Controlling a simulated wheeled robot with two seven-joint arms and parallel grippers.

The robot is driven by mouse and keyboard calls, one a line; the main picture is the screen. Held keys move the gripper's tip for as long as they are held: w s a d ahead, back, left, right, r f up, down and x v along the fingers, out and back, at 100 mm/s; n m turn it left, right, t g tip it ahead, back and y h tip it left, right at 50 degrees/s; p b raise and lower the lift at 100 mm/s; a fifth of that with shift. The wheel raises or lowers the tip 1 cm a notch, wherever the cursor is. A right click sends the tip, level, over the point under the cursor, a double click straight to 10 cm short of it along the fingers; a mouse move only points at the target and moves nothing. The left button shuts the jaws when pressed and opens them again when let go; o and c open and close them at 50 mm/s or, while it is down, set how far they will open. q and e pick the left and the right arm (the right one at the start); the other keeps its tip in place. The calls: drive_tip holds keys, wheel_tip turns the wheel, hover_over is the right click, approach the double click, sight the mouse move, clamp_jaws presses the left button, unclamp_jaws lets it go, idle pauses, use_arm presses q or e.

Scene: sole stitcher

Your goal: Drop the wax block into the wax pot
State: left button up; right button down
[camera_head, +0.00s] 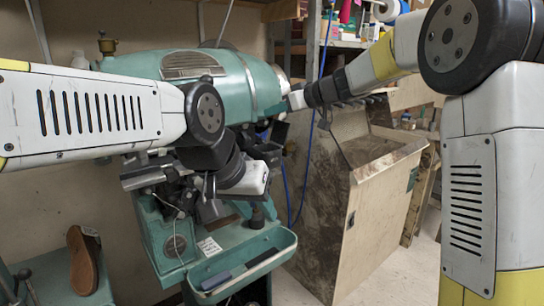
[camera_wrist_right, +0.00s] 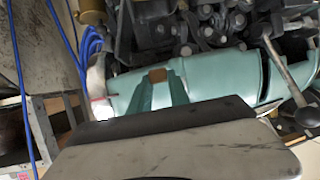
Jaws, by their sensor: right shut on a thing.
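In the right wrist view, my right gripper (camera_wrist_right: 160,82) has its two fingers converging on a small brown block (camera_wrist_right: 158,74), which looks like the wax block. The block sits between the fingertips, with the green machine behind it. In the head view, the right wrist (camera_head: 312,95) is beside the right end of the machine head; its fingertips and the block cannot be made out. My left gripper (camera_head: 248,178) is in front of the machine, and its fingers are unclear. A brass-coloured cup (camera_wrist_right: 90,11) shows at the upper left of the right wrist view; I cannot tell whether it is the wax pot.
The green stitching machine (camera_head: 240,80) fills the middle. Its lower tray (camera_head: 232,272) holds small bars. A brown sole (camera_head: 83,260) stands at the lower left. A stained cabinet (camera_head: 375,210) stands to the right. Blue cables (camera_head: 305,165) hang beside the machine.

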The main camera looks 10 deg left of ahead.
drive_tip(key=shift+f, duration=2.2)
drive_tip(key=c, duration=1.1)
unclamp_jaws()
drive_tip(key=shift+c, duration=0.2)
drive_tip(key=shift+d, duration=0.15)
drive_tip(key=v, duration=0.7)
drive_tip(key=shift+s+r, duration=0.2)
drive_tip(key=shift+d, duration=0.2)
